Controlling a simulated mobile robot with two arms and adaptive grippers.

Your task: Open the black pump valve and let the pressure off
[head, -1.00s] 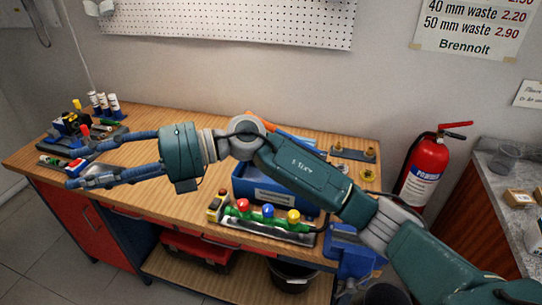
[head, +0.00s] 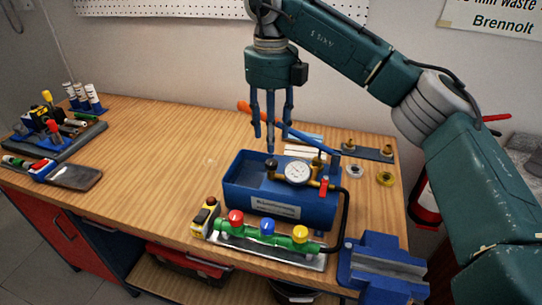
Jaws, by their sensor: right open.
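The blue test pump (head: 280,207) stands on the wooden bench, with a round white pressure gauge (head: 298,172) and brass fittings on top. A small dark knob (head: 271,164) sits on the fitting left of the gauge; I cannot tell its exact colour. A red lever (head: 323,187) is on the right end of the fittings. My right gripper (head: 271,138) points down, open and empty, with its fingertips over the back left of the pump, close to the dark knob in the picture. I cannot tell whether they touch. My left gripper is out of view.
A green manifold (head: 262,240) with red, blue and yellow knobs lies in front of the pump, joined by a black hose. A blue vise (head: 382,268) is at the front right. The pump's orange-ended handle rises behind.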

